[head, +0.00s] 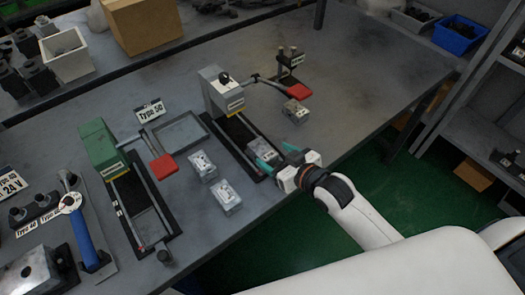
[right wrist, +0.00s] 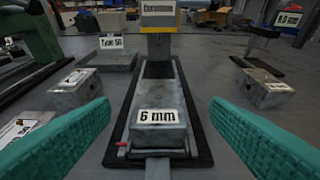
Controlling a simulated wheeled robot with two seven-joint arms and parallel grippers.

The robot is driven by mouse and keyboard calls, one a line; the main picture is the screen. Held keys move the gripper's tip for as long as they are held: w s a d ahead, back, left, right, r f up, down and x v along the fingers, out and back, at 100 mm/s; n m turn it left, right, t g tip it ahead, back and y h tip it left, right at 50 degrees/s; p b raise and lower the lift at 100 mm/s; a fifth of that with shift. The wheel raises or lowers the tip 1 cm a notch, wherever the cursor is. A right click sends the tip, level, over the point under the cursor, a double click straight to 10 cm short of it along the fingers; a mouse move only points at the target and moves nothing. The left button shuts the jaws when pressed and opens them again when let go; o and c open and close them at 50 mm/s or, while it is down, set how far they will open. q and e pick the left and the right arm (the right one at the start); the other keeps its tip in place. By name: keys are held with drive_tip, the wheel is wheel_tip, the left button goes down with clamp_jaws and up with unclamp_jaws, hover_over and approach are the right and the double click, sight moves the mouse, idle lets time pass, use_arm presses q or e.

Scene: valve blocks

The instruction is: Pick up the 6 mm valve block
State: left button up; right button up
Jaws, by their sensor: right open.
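In the head view the block (head: 248,163) lies at the near end of the grey station's base. My right gripper (head: 276,157) is open, with its teal fingers at that near end and nothing gripped. The fingers look apart from the block. My left gripper is not in view.
Two loose valve blocks (head: 202,165) lie left of the base, and another (head: 295,111) lies to its right. A grey upright (head: 221,88) with a red-handled lever (head: 291,91) stands behind. A green press (head: 98,148) stands at left. The table edge runs close below my right gripper.

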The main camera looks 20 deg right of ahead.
sight(265, 151)
drive_tip(key=x, duration=0.6)
drive_tip(key=shift+w+a+f+p, duration=0.2)
drive_tip(key=shift+f+p, duration=0.1)
drive_tip(key=shift+f, duration=0.2)
drive_tip(key=shift+r, duration=0.1)
drive_tip(key=c, duration=1.3)
